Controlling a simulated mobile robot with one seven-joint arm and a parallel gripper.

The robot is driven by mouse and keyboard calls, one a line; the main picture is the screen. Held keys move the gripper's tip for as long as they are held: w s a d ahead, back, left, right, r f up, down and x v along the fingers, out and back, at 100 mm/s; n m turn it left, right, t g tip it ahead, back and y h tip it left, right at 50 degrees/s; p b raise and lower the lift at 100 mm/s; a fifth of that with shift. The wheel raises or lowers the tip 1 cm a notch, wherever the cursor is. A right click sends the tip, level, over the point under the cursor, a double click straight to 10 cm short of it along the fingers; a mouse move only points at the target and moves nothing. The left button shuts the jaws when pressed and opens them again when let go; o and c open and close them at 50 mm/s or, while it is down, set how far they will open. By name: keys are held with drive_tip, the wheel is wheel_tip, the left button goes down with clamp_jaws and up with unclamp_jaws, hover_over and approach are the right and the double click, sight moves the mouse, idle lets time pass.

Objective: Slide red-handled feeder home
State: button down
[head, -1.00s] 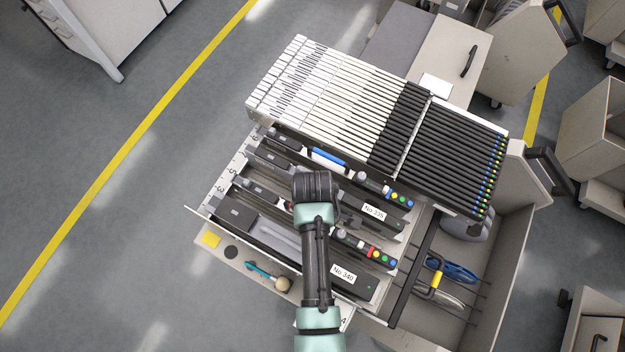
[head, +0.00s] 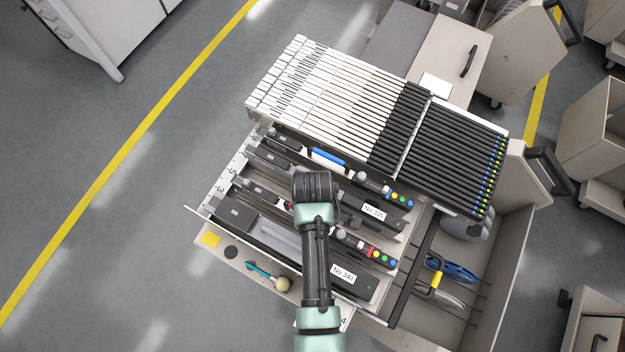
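Several dark feeders lie side by side in the open trolley tray below the big feeder bank. A small bit of red (head: 290,205) shows just left of my arm, on a feeder mostly covered by the arm; I take it for the red handle. That feeder's right end, with coloured buttons (head: 364,248), shows right of the arm. A blue-handled feeder (head: 328,157) lies further back. The feeder labelled No 340 (head: 343,274) lies in front. My arm reaches over the tray from below, and its dark wrist joint hides my gripper and whatever is under it.
A bank of white and black feeders (head: 340,105) stands behind the tray. A number strip (head: 232,170) runs along the tray's left edge. A screwdriver-like tool (head: 268,277) lies on the front ledge. A bin with cable reels (head: 458,272) is at right. Floor at left is clear.

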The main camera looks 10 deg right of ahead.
drive_tip(key=shift+w+a, duration=0.15)
drive_tip(key=shift+a, duration=0.1)
idle(0.7)
drive_tip(key=shift+w+a, duration=0.2)
drive_tip(key=shift+a, duration=0.05)
drive_tip(key=shift+w+a, duration=0.2)
drive_tip(key=shift+a, duration=0.05)
drive_tip(key=c, duration=0.6)
unclamp_jaws()
drive_tip(key=shift+o, duration=0.2)
